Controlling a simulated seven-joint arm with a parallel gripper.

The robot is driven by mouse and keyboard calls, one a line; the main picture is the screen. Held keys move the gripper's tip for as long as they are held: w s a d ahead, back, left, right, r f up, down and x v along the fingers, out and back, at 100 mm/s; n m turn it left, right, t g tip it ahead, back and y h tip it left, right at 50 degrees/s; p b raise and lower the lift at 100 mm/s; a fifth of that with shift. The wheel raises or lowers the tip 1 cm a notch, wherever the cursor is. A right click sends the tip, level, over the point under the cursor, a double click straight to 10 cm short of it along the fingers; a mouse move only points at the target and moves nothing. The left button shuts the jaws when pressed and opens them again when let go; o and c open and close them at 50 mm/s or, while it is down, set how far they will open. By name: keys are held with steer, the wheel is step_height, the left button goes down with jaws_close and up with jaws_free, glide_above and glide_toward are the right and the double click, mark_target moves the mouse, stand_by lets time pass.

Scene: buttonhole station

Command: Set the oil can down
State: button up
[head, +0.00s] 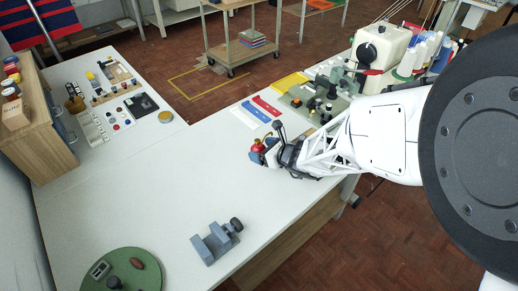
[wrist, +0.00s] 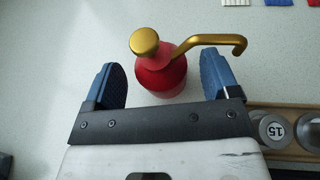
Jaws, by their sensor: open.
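The oil can (wrist: 160,75) is red with a gold pump head and a bent gold spout pointing right in the wrist view. It stands upright on the white table. In the head view the oil can (head: 257,146) shows as a small red shape at my gripper's end. My gripper (wrist: 162,82) is open, with one blue finger on each side of the can. Gaps show between the can and both fingers. The gripper also shows in the head view (head: 263,154).
A wooden holder with round metal weights (wrist: 302,130) lies close by on the right. White, blue and red strips (head: 256,110) lie behind the gripper. A grey clamp (head: 216,241) and a green round plate (head: 122,272) sit at the front. The table's middle left is clear.

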steer(key=v, duration=1)
stand_by(0.8)
steer(key=shift+s+r+n, duration=0.1)
steer(key=shift+r+n, duration=0.2)
steer(key=shift+r, duration=0.2)
steer(key=s+d+r+n+g+h, duration=0.25)
steer(key=s+r+n+g, duration=0.35)
steer(key=s+r+n, duration=0.65)
steer(key=s+d+r+n+h, duration=0.8)
steer(key=s+d+r+n, duration=0.2)
steer(key=d+r+n, duration=0.1)
steer(key=shift+s+d+r+n+t+h, duration=0.2)
steer(key=shift+s+d+n+t+h, duration=0.2)
steer(key=shift+d, duration=0.2)
steer(key=shift+o, duration=0.5)
